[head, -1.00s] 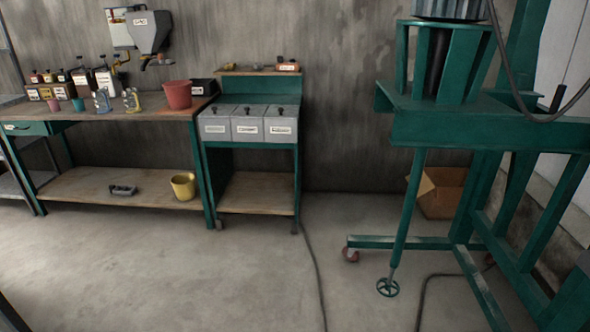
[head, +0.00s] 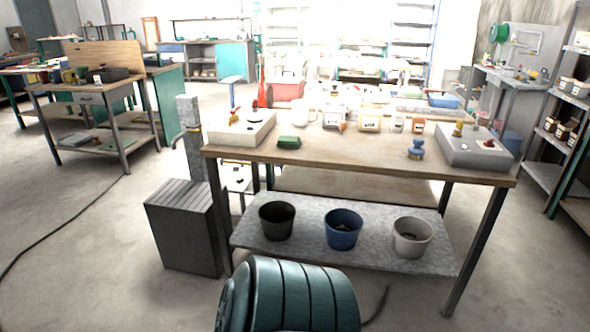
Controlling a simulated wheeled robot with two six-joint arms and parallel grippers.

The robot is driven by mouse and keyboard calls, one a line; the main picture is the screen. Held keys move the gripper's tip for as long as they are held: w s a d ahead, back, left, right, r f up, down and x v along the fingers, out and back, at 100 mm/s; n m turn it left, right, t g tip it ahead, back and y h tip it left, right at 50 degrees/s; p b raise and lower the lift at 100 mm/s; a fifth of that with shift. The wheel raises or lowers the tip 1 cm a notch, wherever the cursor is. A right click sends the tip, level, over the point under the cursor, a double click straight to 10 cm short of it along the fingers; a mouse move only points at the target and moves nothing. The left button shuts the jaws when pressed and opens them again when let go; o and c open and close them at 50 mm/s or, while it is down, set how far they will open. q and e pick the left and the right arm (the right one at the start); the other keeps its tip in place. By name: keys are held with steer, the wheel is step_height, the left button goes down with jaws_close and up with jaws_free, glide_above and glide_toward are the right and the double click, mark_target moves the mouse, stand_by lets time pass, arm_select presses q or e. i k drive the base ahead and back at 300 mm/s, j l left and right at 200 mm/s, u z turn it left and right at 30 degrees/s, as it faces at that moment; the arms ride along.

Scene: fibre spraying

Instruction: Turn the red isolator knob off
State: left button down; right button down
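I cannot pick out the red isolator knob for certain. A pale control box (head: 228,131) at the left end of the wooden workbench (head: 330,156) has a small yellow part and a small red part (head: 256,106) on or just behind it. A grey control box (head: 462,156) at the bench's right end carries a yellow knob (head: 458,128) and a small reddish part (head: 488,144). These are too small to tell their setting. Neither of my grippers is in view.
A ribbed teal cylinder (head: 305,297) stands close in front. Left of the bench is a dark ribbed box (head: 183,230). Three buckets stand on the lower shelf (head: 290,255). A cable (head: 60,225) crosses the floor at left; open floor lies around it.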

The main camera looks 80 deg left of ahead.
mark_target(489, 144)
steer(key=u, duration=2.35)
